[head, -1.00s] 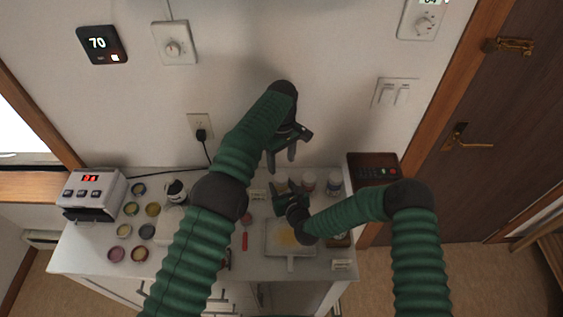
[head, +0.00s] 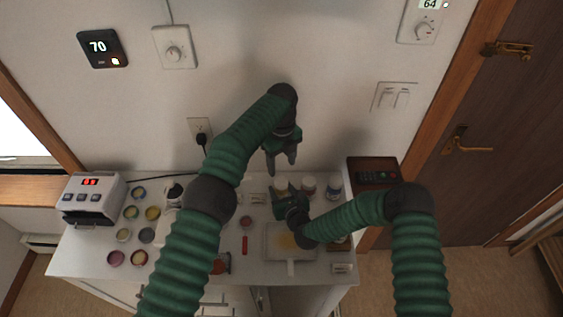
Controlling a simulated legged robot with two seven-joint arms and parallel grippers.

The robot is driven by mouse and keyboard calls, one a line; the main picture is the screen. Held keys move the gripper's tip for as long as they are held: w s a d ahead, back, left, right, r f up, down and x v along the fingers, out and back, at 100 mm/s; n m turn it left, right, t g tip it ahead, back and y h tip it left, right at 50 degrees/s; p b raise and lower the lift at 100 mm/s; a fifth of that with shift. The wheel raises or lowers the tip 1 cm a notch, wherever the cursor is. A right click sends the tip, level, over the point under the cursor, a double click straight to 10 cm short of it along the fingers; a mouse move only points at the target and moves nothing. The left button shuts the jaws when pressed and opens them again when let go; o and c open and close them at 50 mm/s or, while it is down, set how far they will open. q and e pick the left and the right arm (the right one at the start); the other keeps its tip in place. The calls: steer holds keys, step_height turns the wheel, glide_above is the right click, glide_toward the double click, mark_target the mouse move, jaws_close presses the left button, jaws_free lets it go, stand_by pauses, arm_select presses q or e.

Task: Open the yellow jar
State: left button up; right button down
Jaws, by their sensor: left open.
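Several small round pots stand on the left of the white cabinet top; one with yellow contents (head: 152,213) is among them. I cannot tell whether it is the yellow jar of the task, or whether that jar is hidden by my arms. My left gripper (head: 281,165) is open and empty, pointing down above the back of the cabinet top. My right gripper (head: 290,187) is low over the top, just below the left one in the picture. Its fingers are small and dark, and I cannot see whether they hold anything.
Two small jars, one reddish (head: 308,183) and one with a blue part (head: 333,182), stand right of my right gripper. A white board with a yellow patch (head: 278,238) lies in front. A device with a red display (head: 92,197) stands far left, a dark box (head: 372,172) at right.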

mark_target(281, 180)
arm_select(q)
steer(key=shift+m, duration=1.2)
steer(key=shift+f, duration=0.25)
step_height(281, 180, down, 7)
steer(key=shift+f, duration=0.2)
steer(key=shift+c, duration=0.2)
